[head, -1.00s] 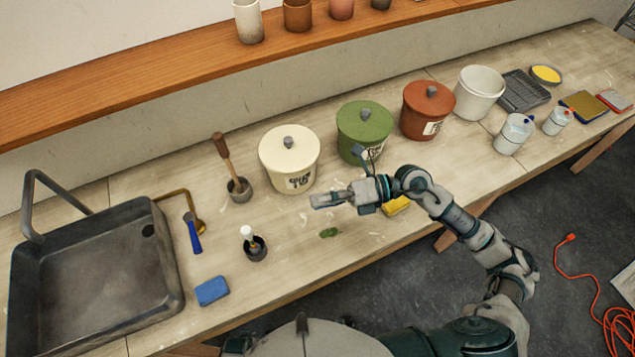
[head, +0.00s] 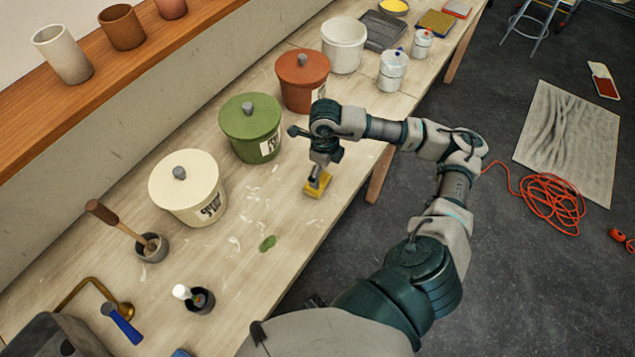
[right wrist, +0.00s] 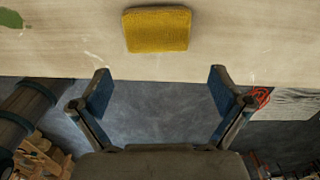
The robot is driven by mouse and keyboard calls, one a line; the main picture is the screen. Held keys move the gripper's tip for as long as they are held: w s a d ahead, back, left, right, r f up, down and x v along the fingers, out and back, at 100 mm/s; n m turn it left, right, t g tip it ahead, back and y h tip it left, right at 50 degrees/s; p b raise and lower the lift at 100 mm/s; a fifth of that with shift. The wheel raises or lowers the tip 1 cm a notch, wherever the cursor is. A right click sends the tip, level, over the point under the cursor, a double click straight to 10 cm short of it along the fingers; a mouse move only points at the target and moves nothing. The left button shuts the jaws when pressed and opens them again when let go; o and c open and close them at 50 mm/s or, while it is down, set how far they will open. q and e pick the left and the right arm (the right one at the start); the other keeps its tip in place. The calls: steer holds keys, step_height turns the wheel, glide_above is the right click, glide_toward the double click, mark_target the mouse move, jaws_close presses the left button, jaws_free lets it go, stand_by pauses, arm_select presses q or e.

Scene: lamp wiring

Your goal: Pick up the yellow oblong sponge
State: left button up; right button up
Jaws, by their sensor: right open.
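The yellow oblong sponge (head: 318,188) lies on the workbench near its front edge, below the green lidded pot. In the right wrist view the sponge (right wrist: 157,29) lies flat at the top middle, ahead of the open fingers and apart from them. My right gripper (head: 318,180) points down over the sponge in the head view and hides part of it. In the right wrist view my right gripper (right wrist: 160,90) is open and empty, its two blue-padded fingers spread wider than the sponge. My left gripper is not in view.
The green pot (head: 250,128), cream pot (head: 187,190) and red-brown pot (head: 302,82) stand behind the sponge. A mortar (head: 152,247) and a small dark pot (head: 199,300) stand farther left. The bench's front edge is close.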

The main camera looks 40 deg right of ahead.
mark_target(322, 183)
steer(key=shift+a+f, duration=0.2)
steer(key=shift+f, duration=0.8)
steer(key=f, duration=0.5)
steer(key=shift+d+f, duration=0.3)
steer(key=shift+f, duration=0.05)
steer(key=shift+a, duration=0.2)
steer(key=shift+a+r, duration=0.1)
steer(key=shift+a, duration=0.05)
steer(key=c, duration=0.7)
